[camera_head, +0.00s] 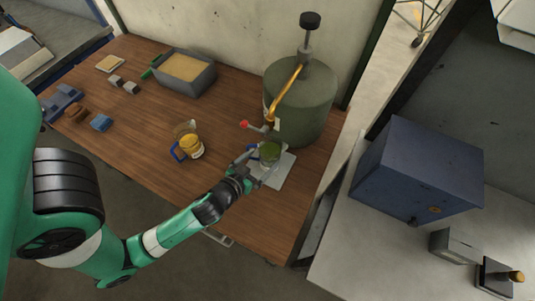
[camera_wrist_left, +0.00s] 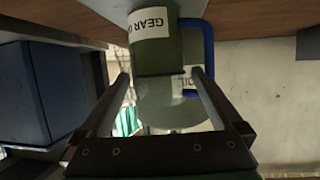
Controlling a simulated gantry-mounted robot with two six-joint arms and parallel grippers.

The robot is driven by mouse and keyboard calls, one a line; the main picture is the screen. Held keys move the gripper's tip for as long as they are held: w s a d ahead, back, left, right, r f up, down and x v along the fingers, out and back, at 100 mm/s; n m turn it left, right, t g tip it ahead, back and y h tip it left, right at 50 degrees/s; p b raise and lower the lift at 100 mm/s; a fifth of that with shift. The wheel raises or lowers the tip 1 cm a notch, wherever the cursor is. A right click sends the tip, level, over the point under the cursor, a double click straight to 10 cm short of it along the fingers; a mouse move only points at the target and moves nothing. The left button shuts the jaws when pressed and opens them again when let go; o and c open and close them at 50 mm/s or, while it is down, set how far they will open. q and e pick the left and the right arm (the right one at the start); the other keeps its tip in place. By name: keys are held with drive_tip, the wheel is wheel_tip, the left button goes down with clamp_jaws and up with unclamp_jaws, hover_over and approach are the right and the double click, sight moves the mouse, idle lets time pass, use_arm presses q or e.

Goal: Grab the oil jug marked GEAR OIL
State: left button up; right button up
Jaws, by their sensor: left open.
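The jug with green contents and a blue handle (camera_head: 270,153) stands on a light mat (camera_head: 284,170) in front of a large green drum (camera_head: 300,103). In the left wrist view, the jug (camera_wrist_left: 155,52) bears a white label reading "GEAR O", with its end cut off from sight. My left gripper (camera_head: 256,167) is open at the jug's near side. In the wrist view its fingers (camera_wrist_left: 160,76) point toward the jug from either side; I cannot tell whether they touch it. My right gripper is not in view.
A second jug with yellow contents (camera_head: 191,147) stands to the left on the wooden table (camera_head: 120,150). A grey bin (camera_head: 184,73) and small blocks lie farther back. The drum's brass pipe and red-knobbed valve (camera_head: 245,125) are close above my gripper. A blue box (camera_head: 418,168) stands at right.

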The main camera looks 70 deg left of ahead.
sight(276, 149)
use_arm(q)
drive_tip(key=shift+w+a+f, duration=0.35)
drive_tip(key=shift+w+f, duration=0.05)
drive_tip(key=shift+f, duration=0.05)
drive_tip(key=x, duration=0.4)
drive_tip(key=shift+w+f+b, duration=0.15)
drive_tip(key=shift+f+b, duration=0.15)
drive_tip(key=shift+f, duration=0.15)
drive_tip(key=shift+d, duration=0.1)
drive_tip(key=c, duration=1.4)
clamp_jaws()
drive_tip(key=shift+r, duration=0.15)
